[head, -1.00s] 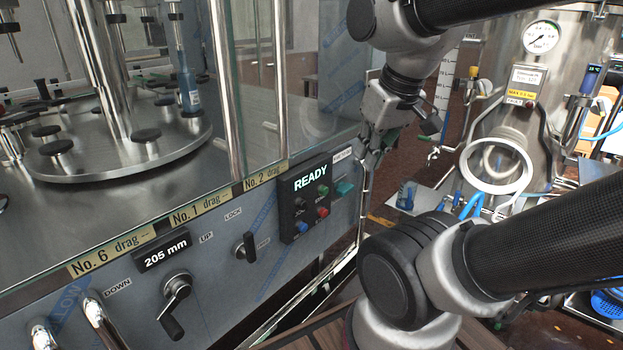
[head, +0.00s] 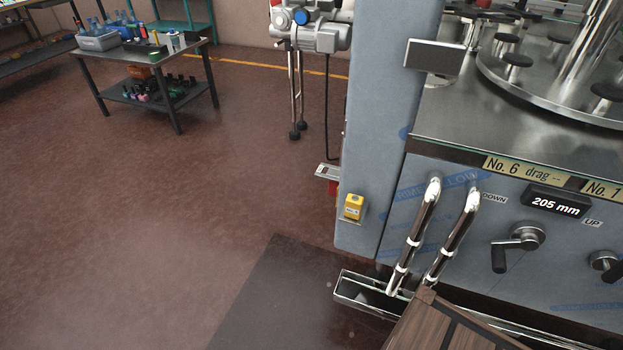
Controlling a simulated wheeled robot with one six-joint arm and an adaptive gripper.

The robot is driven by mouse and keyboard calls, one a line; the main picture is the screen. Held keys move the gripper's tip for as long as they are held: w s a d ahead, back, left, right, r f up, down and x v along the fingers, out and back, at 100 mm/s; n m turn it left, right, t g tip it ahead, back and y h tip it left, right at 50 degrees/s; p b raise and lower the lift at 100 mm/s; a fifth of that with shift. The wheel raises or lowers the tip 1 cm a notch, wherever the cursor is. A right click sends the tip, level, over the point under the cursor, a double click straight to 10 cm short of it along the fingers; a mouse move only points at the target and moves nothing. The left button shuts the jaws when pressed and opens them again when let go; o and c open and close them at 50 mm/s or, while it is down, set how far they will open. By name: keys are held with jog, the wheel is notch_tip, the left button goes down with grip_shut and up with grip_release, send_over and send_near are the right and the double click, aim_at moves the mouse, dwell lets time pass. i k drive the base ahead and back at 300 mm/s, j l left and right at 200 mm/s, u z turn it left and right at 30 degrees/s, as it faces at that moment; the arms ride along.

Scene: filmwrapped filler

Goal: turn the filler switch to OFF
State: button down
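The filler is the large machine on the right, with a blue-grey front panel (head: 455,270). A crank with a black handle (head: 516,247) sits below a black display (head: 556,203) reading 205 mm, between DOWN and UP labels. Part of another dark-handled knob (head: 605,263) shows at the right edge. A small yellow box (head: 353,206) is fixed low on the grey column (head: 378,130) at the filler's left end. Its lettering is too small to read. I cannot make out any OFF marking. My gripper and arm are not in view.
Two shiny bent pipes (head: 415,235) stand before the panel, above a metal channel (head: 365,290) at floor level. A motor unit on legs (head: 315,40) stands behind the column. A table with bins and bottles (head: 125,58) stands at the upper left. The brown floor (head: 150,230) left of the filler is open.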

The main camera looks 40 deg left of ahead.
aim_at(333, 186)
jog(key=k+j+u, duration=0.1)
jog(key=j+u, duration=0.15)
jog(key=j, duration=0.8)
jog(key=j+u, duration=0.25)
jog(key=j, duration=0.8)
jog(key=i+j+z, duration=0.65)
jog(key=j+z, duration=0.35)
jog(key=j, duration=0.15)
jog(key=i+j+z, duration=0.15)
jog(key=j+z, duration=0.35)
jog(key=j, duration=0.25)
jog(key=j+z, duration=0.5)
jog(key=j, duration=0.25)
jog(key=k+j+z, duration=0.1)
jog(key=j+z, duration=0.35)
jog(key=j, duration=0.35)
jog(key=k+j+z, duration=0.25)
jog(key=j+z, duration=0.25)
jog(key=j, duration=0.2)
jog(key=k+l, duration=0.4)
jog(key=l, duration=0.15)
jog(key=k+l, duration=0.4)
jog(key=l, duration=0.2)
